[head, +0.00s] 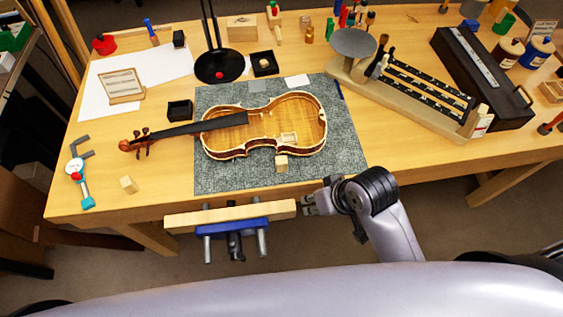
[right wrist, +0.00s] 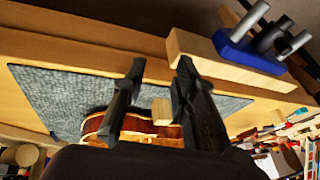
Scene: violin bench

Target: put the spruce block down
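A small pale wooden block (head: 281,163), which looks like the spruce block, sits on the grey mat (head: 235,179) at the near edge of the open violin body (head: 250,137). I cannot tell whether it touches the violin. My right gripper (head: 307,204) is beyond the bench's front edge, near the right end of the vise jaw, apart from the block. In the right wrist view its two dark fingers (right wrist: 161,68) are spread, and the block (right wrist: 162,111) shows in the gap between them, farther off. A similar pale block (head: 128,184) lies at the bench's front left. My left gripper is out of view.
The wooden vise jaw (head: 230,214) with its blue clamp (head: 232,226) sticks out from the front edge. A caliper-like tool (head: 77,170) lies at far left. A black stand (head: 219,66) is behind the violin. The mat's front right part is clear.

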